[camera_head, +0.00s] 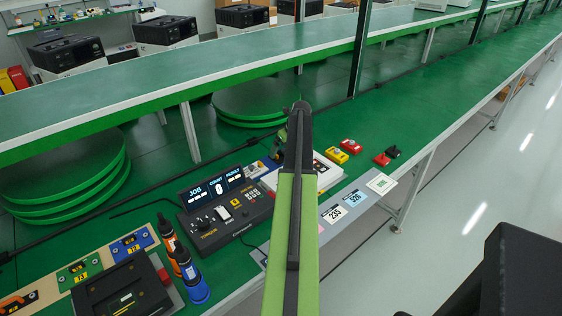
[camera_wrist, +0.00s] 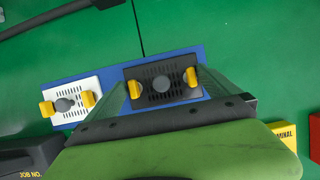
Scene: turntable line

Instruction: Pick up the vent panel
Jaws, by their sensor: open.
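In the wrist view a dark slotted vent panel (camera_wrist: 150,72) with a round grey knob and a yellow clip at each end sits on a blue board (camera_wrist: 190,55). A white slotted panel (camera_wrist: 85,84) with similar yellow clips sits beside it at the left. My gripper (camera_wrist: 163,86) is open, with a translucent finger at each side of the dark panel. I cannot tell whether the fingers touch it. In the head view my arm hides most of this area; a bit of the blue board and white panel (camera_head: 254,169) shows left of it.
A control console (camera_head: 225,208) stands left of my arm. Red and yellow boxes (camera_head: 343,152) lie to the right. Orange and blue bottles (camera_head: 190,270) and a dark case (camera_head: 120,290) stand at the lower left. A cable (camera_wrist: 50,15) crosses the wrist view's top left.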

